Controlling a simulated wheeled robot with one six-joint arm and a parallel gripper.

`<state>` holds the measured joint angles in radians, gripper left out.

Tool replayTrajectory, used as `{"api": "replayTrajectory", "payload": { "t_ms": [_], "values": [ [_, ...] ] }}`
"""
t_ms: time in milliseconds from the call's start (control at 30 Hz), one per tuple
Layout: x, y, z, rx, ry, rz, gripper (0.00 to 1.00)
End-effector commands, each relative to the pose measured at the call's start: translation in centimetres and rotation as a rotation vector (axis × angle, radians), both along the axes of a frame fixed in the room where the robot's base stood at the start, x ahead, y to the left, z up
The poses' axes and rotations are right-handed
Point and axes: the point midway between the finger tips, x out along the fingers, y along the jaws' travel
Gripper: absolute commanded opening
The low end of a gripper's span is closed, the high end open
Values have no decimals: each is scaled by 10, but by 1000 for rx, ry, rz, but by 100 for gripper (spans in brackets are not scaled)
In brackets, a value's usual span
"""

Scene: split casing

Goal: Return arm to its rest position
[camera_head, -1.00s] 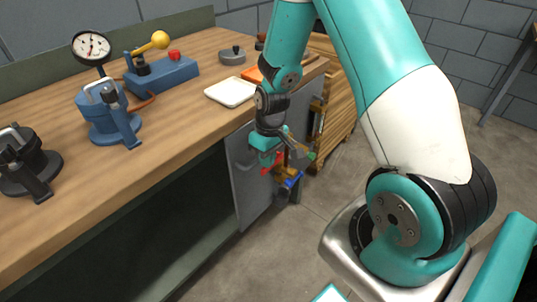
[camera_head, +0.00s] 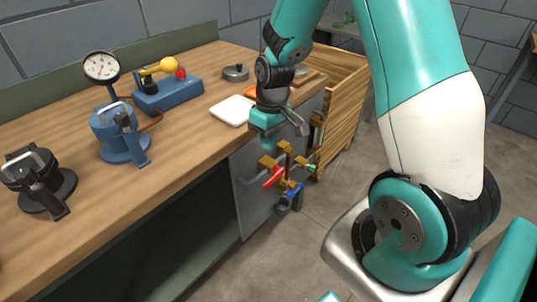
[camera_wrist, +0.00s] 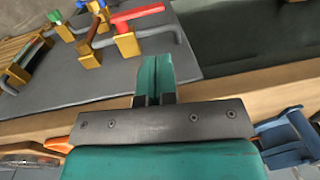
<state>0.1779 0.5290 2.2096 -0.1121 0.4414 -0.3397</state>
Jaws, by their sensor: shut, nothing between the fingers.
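My gripper (camera_head: 267,140) hangs in front of the workbench's right end, above the brass valve fittings. In the wrist view its teal fingers (camera_wrist: 155,78) are pressed together with nothing between them. The valve assembly (camera_head: 283,172) is brass pipework with a red handle (camera_head: 273,178) and a blue handle (camera_head: 294,189), mounted on a grey panel (camera_head: 249,205) below the bench top. In the wrist view the red handle (camera_wrist: 137,14) and brass fittings lie beyond the fingertips, apart from them. My arm partly hides the bench's right corner.
The wooden bench top (camera_head: 75,195) carries a white tray (camera_head: 232,110), a blue box with a yellow knob (camera_head: 168,92), a gauge (camera_head: 102,67) and clamp fixtures (camera_head: 122,135). A wooden crate (camera_head: 344,95) stands behind my arm. Open floor (camera_head: 285,265) lies in front.

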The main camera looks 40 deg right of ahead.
Motion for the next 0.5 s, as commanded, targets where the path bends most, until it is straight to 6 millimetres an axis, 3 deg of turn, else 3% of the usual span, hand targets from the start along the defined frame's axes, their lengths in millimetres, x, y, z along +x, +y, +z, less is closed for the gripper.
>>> {"api": "replayTrajectory", "payload": {
  "t_ms": [133,500],
  "values": [
    [1,0,20,-1,-2,0,0],
    [-1,6,36,7,-7,10,0]
  ]
}}
